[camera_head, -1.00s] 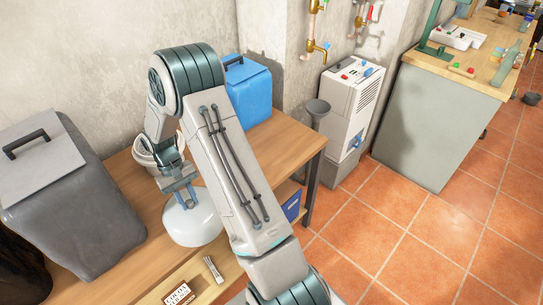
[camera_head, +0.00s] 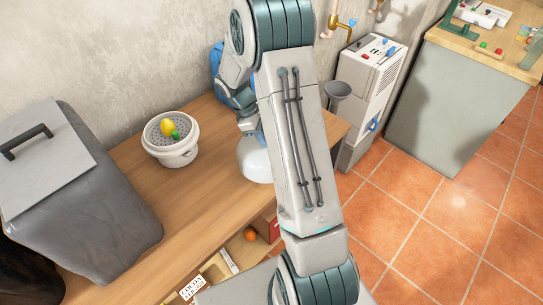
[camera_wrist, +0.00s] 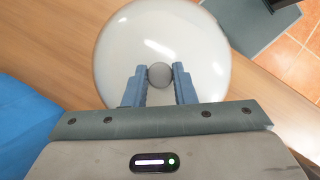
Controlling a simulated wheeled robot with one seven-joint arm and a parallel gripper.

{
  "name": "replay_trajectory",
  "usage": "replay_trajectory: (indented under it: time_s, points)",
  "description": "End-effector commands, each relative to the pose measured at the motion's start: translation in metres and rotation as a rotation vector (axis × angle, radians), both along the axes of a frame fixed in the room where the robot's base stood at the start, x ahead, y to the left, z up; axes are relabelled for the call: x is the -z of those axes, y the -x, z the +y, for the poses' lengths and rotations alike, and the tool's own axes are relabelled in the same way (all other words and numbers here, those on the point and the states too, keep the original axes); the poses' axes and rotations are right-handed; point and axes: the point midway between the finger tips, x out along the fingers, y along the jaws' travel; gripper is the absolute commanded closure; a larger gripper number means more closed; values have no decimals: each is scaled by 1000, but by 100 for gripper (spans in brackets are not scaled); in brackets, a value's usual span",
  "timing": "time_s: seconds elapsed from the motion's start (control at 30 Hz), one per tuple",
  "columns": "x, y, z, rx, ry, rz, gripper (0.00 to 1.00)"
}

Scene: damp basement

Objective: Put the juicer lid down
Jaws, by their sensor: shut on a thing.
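The juicer lid is a white translucent dome (camera_wrist: 163,40) with a round grey knob (camera_wrist: 160,75) on top. In the wrist view my gripper (camera_wrist: 160,82) is shut on the knob. In the head view the lid (camera_head: 254,160) is at the right part of the wooden bench, partly hidden behind my arm; I cannot tell whether it touches the bench top. The white juicer (camera_head: 171,150) stands open on the bench to its left, with a yellow and a green item on its perforated grey top. My gripper is mostly hidden by my arm in the head view.
A grey bin with a handled lid (camera_head: 75,200) stands at the bench's left. The wooden bench top (camera_head: 215,130) is clear between juicer and lid.

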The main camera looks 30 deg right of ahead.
Motion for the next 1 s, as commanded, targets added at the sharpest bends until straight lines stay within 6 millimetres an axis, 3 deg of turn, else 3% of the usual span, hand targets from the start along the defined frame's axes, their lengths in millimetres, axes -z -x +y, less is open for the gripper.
replay_trajectory:
  time_s: [0.2, 0.5, 0.73, 1.0]
  points:
    - [-20, 9, -50, -470, 2, -3, 100]
    - [-44, 24, -99, -994, 3, -4, 100]
    - [-56, 34, -120, -1250, 2, -2, 100]
    - [-62, 38, -128, -1379, -1, 0, 100]
